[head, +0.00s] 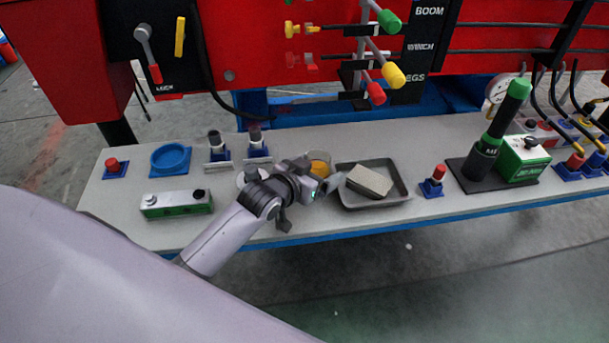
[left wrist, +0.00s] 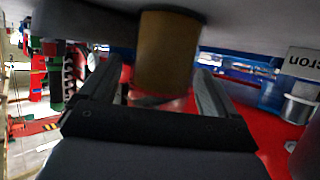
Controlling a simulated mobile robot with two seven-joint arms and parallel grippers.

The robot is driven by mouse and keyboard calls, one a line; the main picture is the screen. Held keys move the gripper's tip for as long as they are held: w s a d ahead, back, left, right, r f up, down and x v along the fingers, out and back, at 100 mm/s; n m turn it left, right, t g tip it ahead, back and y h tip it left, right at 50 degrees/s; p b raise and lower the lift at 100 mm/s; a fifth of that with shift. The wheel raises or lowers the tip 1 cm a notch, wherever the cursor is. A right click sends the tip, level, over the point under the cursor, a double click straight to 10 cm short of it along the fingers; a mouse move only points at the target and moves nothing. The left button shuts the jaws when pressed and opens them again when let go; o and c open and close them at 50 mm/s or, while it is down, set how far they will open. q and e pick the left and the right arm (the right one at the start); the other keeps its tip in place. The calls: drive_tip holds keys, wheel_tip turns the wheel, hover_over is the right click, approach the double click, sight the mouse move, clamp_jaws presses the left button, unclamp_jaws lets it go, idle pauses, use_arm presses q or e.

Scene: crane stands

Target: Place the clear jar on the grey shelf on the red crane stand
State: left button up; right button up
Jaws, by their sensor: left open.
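The clear jar (head: 319,163), with amber contents, stands on the grey shelf (head: 420,148) of the red crane stand (head: 270,45). It is left of the grey tray and partly hidden by my left gripper (head: 328,184). The gripper is at the jar's near side, low over the shelf, with its fingers apart. In the left wrist view, the jar (left wrist: 168,55) shows blurred and amber between the two open fingers (left wrist: 165,88). I cannot tell if either finger touches it. My right gripper is in neither view.
A grey tray (head: 346,200) holding a tan block (head: 369,181) is just right of my left gripper. A green and silver box (head: 177,203), a blue ring dish (head: 170,158) and dark-topped fittings (head: 256,143) are to the left. Coloured levers (head: 394,74) hang above the shelf.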

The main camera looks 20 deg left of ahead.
use_arm(q)
drive_tip(key=p+v, duration=0.1)
drive_tip(key=v, duration=1)
drive_tip(key=shift+s+r, duration=0.2)
drive_tip(key=shift+s, duration=0.15)
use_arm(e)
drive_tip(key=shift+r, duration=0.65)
use_arm(q)
drive_tip(key=shift+a, duration=0.15)
